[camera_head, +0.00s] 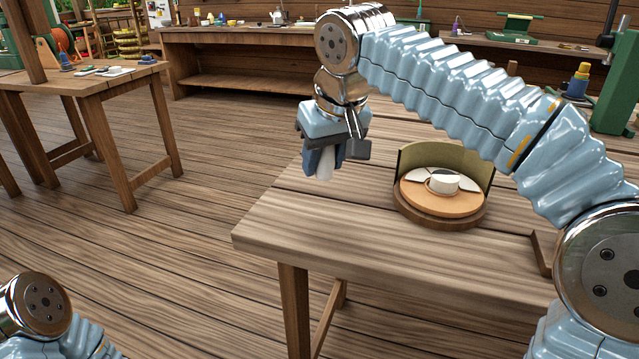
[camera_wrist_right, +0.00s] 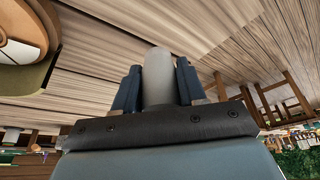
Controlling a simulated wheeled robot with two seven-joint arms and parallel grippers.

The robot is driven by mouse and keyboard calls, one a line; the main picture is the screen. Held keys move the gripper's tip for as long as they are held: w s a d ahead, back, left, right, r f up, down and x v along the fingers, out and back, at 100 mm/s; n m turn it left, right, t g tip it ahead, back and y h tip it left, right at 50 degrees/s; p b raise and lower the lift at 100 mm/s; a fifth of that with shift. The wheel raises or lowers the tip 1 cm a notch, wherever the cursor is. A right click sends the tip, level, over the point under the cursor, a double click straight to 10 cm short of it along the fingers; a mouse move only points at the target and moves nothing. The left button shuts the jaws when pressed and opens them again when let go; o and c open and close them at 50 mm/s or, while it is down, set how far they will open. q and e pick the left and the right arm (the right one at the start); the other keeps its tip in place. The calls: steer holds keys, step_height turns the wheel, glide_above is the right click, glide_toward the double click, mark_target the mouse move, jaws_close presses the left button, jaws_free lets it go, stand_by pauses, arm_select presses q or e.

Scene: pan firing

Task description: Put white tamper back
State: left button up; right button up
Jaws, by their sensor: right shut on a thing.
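My right gripper (camera_head: 324,165) is shut on the white tamper (camera_head: 325,165) and holds it in the air above the far left part of the near table. In the right wrist view the pale rounded tamper (camera_wrist_right: 158,75) sits between the two dark blue fingers (camera_wrist_right: 157,88). Much of the tamper is hidden by the fingers in the head view. At lower left, part of my left arm shows in the head view, but its gripper is out of the frame.
The near wooden table (camera_head: 330,235) bears a round wooden stand (camera_head: 440,215) with an orange-tan disc, white pieces and a curved olive screen (camera_head: 420,158). The table's left part is clear. Another table (camera_head: 100,82) stands at left, and a workbench (camera_head: 230,38) runs along the back.

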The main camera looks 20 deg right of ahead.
mark_target(317, 197)
steer(key=shift+w+d+f, duration=0.1)
steer(key=shift+w+f, duration=0.85)
steer(key=shift+f, duration=0.3)
steer(key=x, duration=0.4)
steer(key=shift+s+d+f+b, duration=0.1)
steer(key=shift+d+f+b, duration=0.05)
steer(key=shift+d+b, duration=0.15)
steer(key=shift+f, duration=0.25)
steer(key=shift+f, duration=0.15)
steer(key=o, duration=1.1)
steer(key=shift+c, duration=0.2)
steer(key=shift+r, duration=0.3)
steer(key=p+v, duration=0.2)
steer(key=v, duration=0.9)
steer(key=shift+s+r, duration=0.2)
steer(key=shift+r, duration=0.1)
